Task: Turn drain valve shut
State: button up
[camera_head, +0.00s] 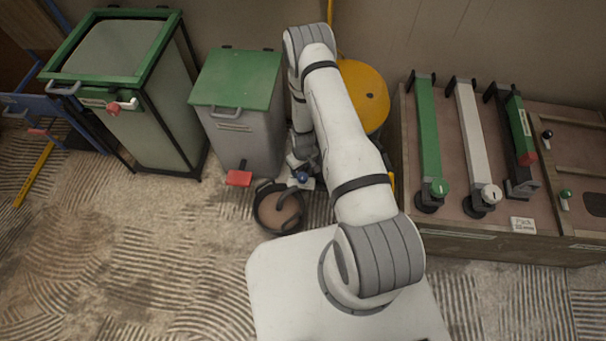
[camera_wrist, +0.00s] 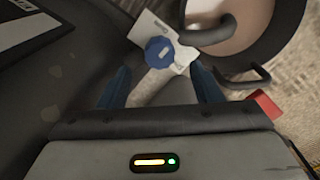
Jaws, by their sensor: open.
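The drain valve has a round blue knob (camera_head: 303,177), low on the floor side of the scene. In the wrist view the blue knob (camera_wrist: 160,52) sits on a pale plate, beside a dark curved spout or handle. My gripper (camera_wrist: 160,72) is open, with its two blue fingers apart on either side below the knob in that view. The knob lies just beyond the fingertips, roughly centred between them; I cannot tell any contact. In the head view my arm and wrist partly hide the valve area.
A dark round pan (camera_head: 257,213) stands on the floor beside the valve; its rim (camera_wrist: 284,40) shows in the wrist view. A red pedal (camera_head: 239,178) is left of it, before a green-lidded bin (camera_head: 236,125). A yellow-topped drum (camera_head: 366,95) stands behind my arm.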

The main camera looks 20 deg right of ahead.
aim_at(303, 177)
notch_tip(303, 177, down, 6)
jog(key=shift+f+b, duration=0.1)
jog(key=shift+b, duration=0.5)
jog(key=shift+c, duration=0.2)
jog(key=c, duration=1)
jog(key=shift+o, duration=0.2)
